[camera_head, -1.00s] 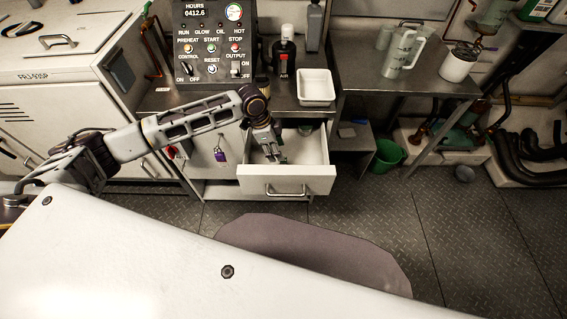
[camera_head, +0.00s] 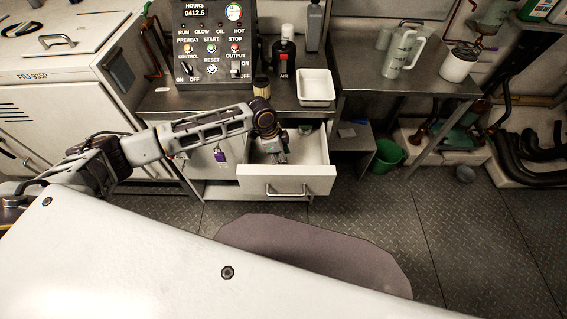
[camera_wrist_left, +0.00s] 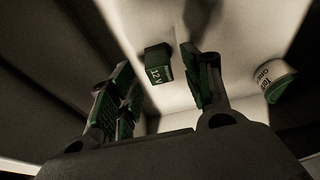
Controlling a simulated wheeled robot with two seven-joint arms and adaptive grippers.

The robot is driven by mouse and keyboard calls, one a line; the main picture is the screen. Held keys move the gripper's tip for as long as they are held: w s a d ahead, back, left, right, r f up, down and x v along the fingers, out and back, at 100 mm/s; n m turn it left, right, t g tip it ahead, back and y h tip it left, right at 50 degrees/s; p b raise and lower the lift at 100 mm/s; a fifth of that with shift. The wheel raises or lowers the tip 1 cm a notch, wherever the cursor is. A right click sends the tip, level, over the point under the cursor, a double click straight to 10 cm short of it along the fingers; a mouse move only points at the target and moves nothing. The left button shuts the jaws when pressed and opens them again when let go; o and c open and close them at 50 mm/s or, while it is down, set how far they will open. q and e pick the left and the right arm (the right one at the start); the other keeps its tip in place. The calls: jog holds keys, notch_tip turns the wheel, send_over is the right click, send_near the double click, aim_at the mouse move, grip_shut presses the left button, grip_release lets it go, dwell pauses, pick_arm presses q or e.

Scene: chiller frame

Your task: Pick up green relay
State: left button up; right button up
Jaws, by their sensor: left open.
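My left gripper (camera_head: 279,159) is down inside the open drawer (camera_head: 287,184) in the head view. In the left wrist view the gripper (camera_wrist_left: 156,57) is open, one finger on each side. A small dark green block marked "12 V", the relay (camera_wrist_left: 158,65), shows between the fingertips on the pale drawer floor. I cannot tell its exact distance from the fingers, and no contact shows. The relay cannot be made out in the head view. My right gripper is not in view.
A white round labelled item (camera_wrist_left: 273,80) lies to the right. A white tray (camera_head: 316,87) and black bottle (camera_head: 284,58) stand on the bench above the drawer.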

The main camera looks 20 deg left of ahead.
pick_arm(q)
jog(key=shift+d+f, duration=0.1)
jog(key=shift+f, duration=0.25)
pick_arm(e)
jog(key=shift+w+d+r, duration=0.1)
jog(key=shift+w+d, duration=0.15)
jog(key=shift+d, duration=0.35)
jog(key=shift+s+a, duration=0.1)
pick_arm(q)
jog(key=c, duration=1)
jog(key=shift+c, duration=0.2)
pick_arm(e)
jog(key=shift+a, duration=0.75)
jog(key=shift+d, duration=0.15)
